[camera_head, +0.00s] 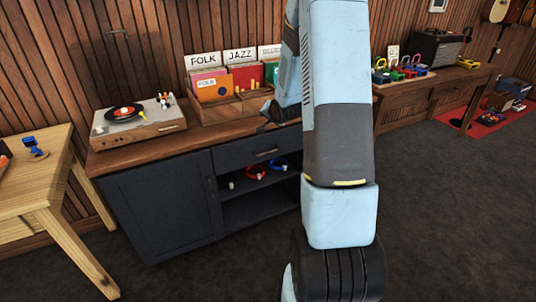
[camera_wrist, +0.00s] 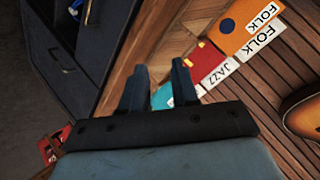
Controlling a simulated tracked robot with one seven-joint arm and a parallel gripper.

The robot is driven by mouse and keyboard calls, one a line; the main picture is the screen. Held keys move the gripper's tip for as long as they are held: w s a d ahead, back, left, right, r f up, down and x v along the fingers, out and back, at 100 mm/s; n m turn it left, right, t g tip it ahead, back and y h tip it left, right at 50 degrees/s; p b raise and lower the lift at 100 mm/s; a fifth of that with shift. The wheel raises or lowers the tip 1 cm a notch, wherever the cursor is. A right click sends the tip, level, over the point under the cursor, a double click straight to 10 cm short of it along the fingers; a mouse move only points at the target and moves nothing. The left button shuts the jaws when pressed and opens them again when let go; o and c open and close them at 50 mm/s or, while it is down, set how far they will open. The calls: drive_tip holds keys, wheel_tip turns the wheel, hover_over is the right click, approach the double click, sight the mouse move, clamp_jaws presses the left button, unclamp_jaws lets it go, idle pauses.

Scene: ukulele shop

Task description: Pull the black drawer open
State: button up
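The black drawer (camera_head: 240,152) sits under the wooden top of a dark cabinet in the head view. Its front looks flush with the cabinet, and a thin brass handle (camera_head: 267,153) runs across it. My gripper (camera_head: 267,117) is above the drawer, near the front edge of the wooden top, partly hidden behind my arm. In the wrist view my gripper (camera_wrist: 158,85) has its two fingers apart with nothing between them. The dark cabinet (camera_wrist: 52,45) lies to the left of the fingers there. The gripper is apart from the handle.
A turntable (camera_head: 138,122) and a record crate (camera_head: 228,108) stand on the cabinet top. Red and blue rings lie on the open shelf (camera_head: 255,182) below the drawer. A light wooden table (camera_head: 45,180) stands at left. The dark floor (camera_head: 450,215) at right is clear.

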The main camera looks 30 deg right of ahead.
drive_tip(key=w+d+f+m+t, duration=0.1)
drive_tip(key=d+f+m+t, duration=0.2)
drive_tip(key=f, duration=0.9)
drive_tip(key=m+t+y, duration=0.1)
drive_tip(key=m, duration=0.4)
approach(268, 152)
drive_tip(key=x, duration=1)
drive_tip(key=shift+w+d+f, duration=0.1)
drive_tip(key=shift+w+f, duration=0.1)
drive_tip(key=shift+f, duration=0.15)
clamp_jaws()
